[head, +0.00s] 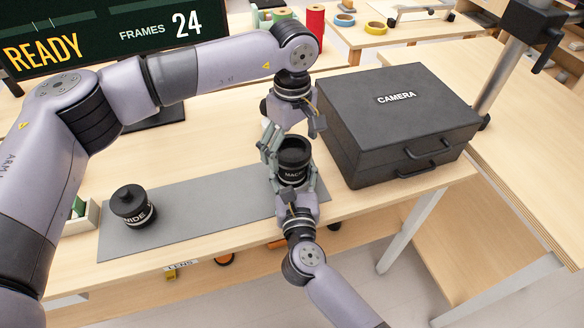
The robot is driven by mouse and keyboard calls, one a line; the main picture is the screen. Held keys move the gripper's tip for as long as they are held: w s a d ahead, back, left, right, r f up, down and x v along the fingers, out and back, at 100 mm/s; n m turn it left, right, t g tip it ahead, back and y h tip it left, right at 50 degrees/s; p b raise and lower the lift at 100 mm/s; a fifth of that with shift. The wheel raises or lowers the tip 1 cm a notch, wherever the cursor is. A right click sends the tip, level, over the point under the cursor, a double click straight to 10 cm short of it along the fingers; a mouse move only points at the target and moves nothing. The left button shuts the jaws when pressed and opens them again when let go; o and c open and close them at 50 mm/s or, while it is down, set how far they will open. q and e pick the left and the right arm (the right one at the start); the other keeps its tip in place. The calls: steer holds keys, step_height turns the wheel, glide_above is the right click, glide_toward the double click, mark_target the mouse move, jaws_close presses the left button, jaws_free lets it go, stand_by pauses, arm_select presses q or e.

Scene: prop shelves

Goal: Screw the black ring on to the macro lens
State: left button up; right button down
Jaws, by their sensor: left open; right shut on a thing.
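The macro lens (292,175), a dark cylinder with white lettering, stands upright near the right end of the grey mat. My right gripper (293,184) comes from the front edge and is shut on it, low on its sides. The black ring (295,150) appears as the dark, wider band at the top of the lens. I cannot tell whether it is seated straight or threaded. My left gripper (288,137) is open just above and around the ring, one finger down at its left side. The arm hides part of the far side.
The wide lens (134,212) with a knobbed black top stands on the grey mat (205,205) at the left. A black camera case (385,150) stands close on the right. A small tray (82,218) sits left of the mat. A sign (110,30) stands behind.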

arm_select(q)
step_height(320, 180, up, 12)
stand_by(0.6)
arm_select(e)
steer(key=c, duration=0.5)
jaws_free()
steer(key=shift+s, duration=0.1)
steer(key=s, duration=0.8)
steer(key=s+d, duration=0.1)
steer(key=s, duration=0.2)
steer(key=shift+s, duration=0.4)
